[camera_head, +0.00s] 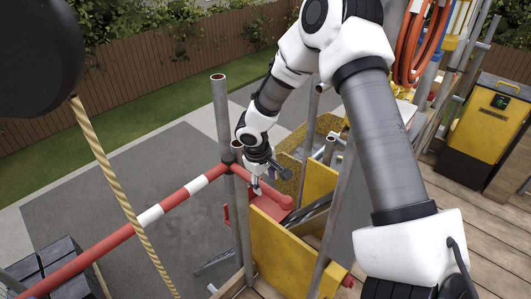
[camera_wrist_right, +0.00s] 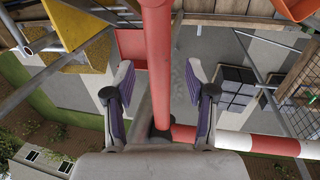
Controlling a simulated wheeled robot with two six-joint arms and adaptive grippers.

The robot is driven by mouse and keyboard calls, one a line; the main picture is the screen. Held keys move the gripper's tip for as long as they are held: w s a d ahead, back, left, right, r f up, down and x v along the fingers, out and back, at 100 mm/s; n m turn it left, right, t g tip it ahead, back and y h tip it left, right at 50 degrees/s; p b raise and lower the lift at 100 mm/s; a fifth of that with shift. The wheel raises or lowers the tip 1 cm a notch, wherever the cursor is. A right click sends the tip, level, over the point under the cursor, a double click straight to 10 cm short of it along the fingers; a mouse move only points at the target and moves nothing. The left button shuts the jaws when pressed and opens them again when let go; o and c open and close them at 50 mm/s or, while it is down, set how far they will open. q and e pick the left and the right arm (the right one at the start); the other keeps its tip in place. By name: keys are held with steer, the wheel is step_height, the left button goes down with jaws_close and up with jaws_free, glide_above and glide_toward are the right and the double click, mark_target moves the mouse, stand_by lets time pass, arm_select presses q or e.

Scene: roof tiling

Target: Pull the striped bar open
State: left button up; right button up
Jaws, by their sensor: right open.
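The striped bar (camera_head: 150,215) is red and white. In the right wrist view the striped bar (camera_wrist_right: 285,146) leaves to the right from near a dark joint. My right gripper (camera_head: 262,184) is just right of that joint, pointing down. In the wrist view its fingers (camera_wrist_right: 160,88) are spread, with a plain red tube (camera_wrist_right: 158,50) running between them. My left gripper is not in view.
Yellow boards (camera_head: 275,250) and grey scaffold poles (camera_head: 220,110) crowd close around my right gripper. A rope (camera_head: 115,185) hangs in front of the striped bar. Dark blocks (camera_head: 62,268) lie at lower left. Grey paving (camera_head: 100,180) beyond the bar is clear.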

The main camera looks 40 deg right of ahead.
mark_target(266, 188)
steer(key=f, duration=0.1)
steer(key=f+b, duration=0.1)
steer(key=d+f, duration=0.1)
steer(key=shift+w+f, duration=0.25)
steer(key=shift+f, duration=0.25)
steer(key=shift+r, duration=0.2)
steer(key=shift+s+a+r, duration=0.1)
steer(key=shift+s, duration=0.1)
jaws_close()
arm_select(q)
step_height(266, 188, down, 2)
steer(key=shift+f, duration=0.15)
arm_select(e)
steer(key=shift+a, duration=0.1)
